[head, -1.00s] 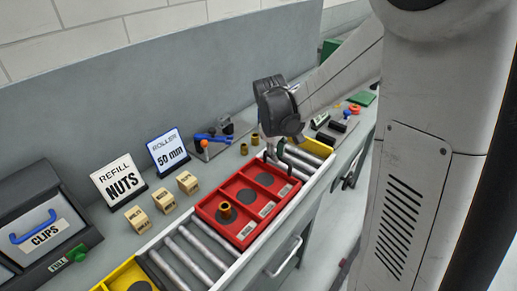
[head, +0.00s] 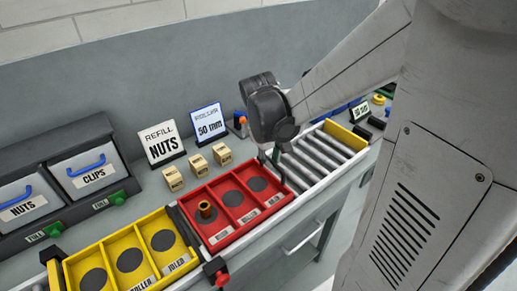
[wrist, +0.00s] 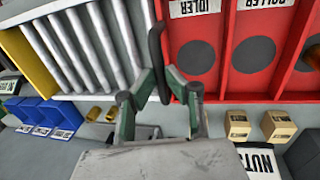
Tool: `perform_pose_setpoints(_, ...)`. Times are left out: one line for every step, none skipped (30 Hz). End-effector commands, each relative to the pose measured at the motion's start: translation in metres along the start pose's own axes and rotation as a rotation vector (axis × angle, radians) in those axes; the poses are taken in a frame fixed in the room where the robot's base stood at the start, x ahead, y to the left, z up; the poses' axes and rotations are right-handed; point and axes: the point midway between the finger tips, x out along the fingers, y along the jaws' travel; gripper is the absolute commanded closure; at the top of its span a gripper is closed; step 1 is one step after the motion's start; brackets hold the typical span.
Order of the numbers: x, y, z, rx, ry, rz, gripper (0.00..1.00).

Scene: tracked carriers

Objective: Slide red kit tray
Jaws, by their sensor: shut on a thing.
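The red kit tray (head: 224,207) lies on the roller track, its left end close to the dark divider beside a yellow tray (head: 147,248). It has three compartments with dark round pads and front labels. A brass bushing (head: 205,210) stands upright in its left compartment.
Bare rollers (head: 318,155) run right of the tray to a yellow end stop (head: 346,137). Small wooden blocks (head: 197,164) and the NUTS sign (head: 162,144) stand behind the track. A red knob (head: 221,279) sits at the front near the tray joint. Grey bins (head: 92,172) stand at left.

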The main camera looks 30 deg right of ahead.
Motion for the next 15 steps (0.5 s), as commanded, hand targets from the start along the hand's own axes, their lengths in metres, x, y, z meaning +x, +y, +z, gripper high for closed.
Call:
perform_pose_setpoints(-0.0007,0.0004,-0.0008,0.001,0.001,0.000,1.00)
perform_pose_setpoints(-0.0008,0.0003,-0.0008,0.001,0.001,0.000,1.00)
perform_pose_setpoints(-0.0008,0.0003,-0.0009,0.001,0.001,0.000,1.00)
perform_pose_setpoints(-0.0008,0.0003,-0.0009,0.001,0.001,0.000,1.00)
perform_pose_setpoints(-0.0008,0.0003,-0.0010,0.001,0.001,0.000,1.00)
perform_pose_setpoints(-0.0008,0.0003,-0.0010,0.001,0.001,0.000,1.00)
perform_pose_setpoints(-0.0008,0.0003,-0.0010,0.001,0.001,0.000,1.00)
perform_pose_setpoints(-0.0009,0.0003,-0.0011,0.000,0.001,0.000,1.00)
perform_pose_setpoints(-0.0009,0.0003,-0.0011,0.000,0.001,0.000,0.87)
perform_pose_setpoints(-0.0009,0.0004,-0.0011,0.000,0.001,0.000,0.83)
perform_pose_setpoints(-0.0009,0.0004,-0.0011,0.000,0.001,0.000,0.79)
perform_pose_setpoints(-0.0008,0.0003,-0.0010,0.000,0.001,0.000,0.74)
perform_pose_setpoints(-0.0008,0.0003,-0.0009,0.000,0.001,0.000,0.70)
perform_pose_setpoints(-0.0007,0.0002,-0.0009,0.000,0.001,0.000,0.70)
perform_pose_setpoints(-0.0006,0.0002,-0.0008,0.000,0.001,0.000,0.70)
